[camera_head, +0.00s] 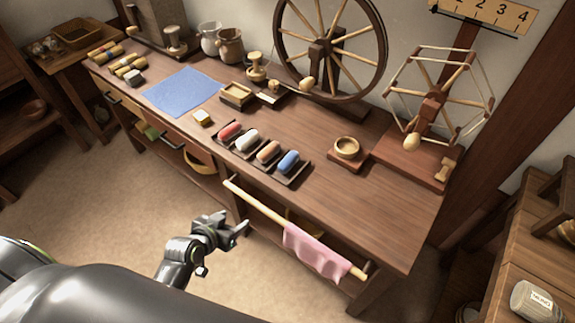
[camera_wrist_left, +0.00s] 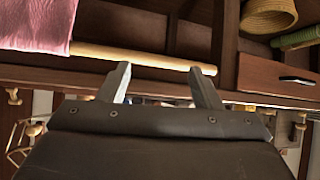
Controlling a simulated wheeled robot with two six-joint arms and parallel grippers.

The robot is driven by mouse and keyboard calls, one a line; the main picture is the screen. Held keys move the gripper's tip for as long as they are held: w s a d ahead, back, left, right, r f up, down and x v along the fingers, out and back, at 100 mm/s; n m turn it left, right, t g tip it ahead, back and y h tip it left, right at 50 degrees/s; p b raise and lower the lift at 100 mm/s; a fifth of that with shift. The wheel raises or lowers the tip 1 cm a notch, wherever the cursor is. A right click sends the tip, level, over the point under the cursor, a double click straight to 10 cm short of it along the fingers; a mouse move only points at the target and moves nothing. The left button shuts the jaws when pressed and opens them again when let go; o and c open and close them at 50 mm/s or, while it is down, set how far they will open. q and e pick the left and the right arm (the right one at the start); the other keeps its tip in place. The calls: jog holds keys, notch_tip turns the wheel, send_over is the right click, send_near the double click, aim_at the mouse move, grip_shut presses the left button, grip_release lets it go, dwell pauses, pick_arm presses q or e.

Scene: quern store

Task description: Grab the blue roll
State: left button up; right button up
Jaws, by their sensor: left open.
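The blue roll (camera_head: 288,161) lies at the right end of a dark tray (camera_head: 296,176) on the workbench, beside an orange-tan roll (camera_head: 268,151), a white roll (camera_head: 247,140) and a red roll (camera_head: 230,131). My left gripper (camera_head: 243,231) is in front of the bench, below its top and apart from the tray. Its two fingers (camera_wrist_left: 162,86) stand apart and empty in the left wrist view, near a wooden rod (camera_wrist_left: 140,57). The blue roll cannot be made out in the left wrist view. My right gripper is not in view.
The wooden rod with a pink cloth (camera_head: 316,251) runs along the bench front, close to my left gripper. A spinning wheel (camera_head: 331,45), a yarn winder (camera_head: 437,98) and a small wooden bowl (camera_head: 346,148) stand behind and right of the tray. A blue cloth (camera_head: 183,91) lies left.

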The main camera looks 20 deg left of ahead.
pick_arm(q)
jog(key=w+d+r+m+t+h+b, duration=0.15)
jog(key=d+r, duration=0.25)
jog(key=r, duration=0.9)
jog(key=t, duration=0.1)
send_near(282, 167)
jog(key=w, duration=0.2)
jog(key=shift+m+h, duration=0.25)
jog(key=shift+h, duration=0.2)
jog(key=shift+f+x, duration=0.2)
jog(key=shift+x, duration=1.15)
jog(key=shift+f+x, duration=0.25)
jog(key=shift+x, duration=1.05)
jog(key=shift+w+d+f, duration=0.1)
jog(key=shift+w+f, duration=0.2)
jog(key=shift+w, duration=0.1)
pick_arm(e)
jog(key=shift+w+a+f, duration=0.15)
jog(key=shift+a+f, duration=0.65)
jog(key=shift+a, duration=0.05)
pick_arm(q)
jog(key=c, duration=0.9)
jog(key=shift+c, duration=0.8)
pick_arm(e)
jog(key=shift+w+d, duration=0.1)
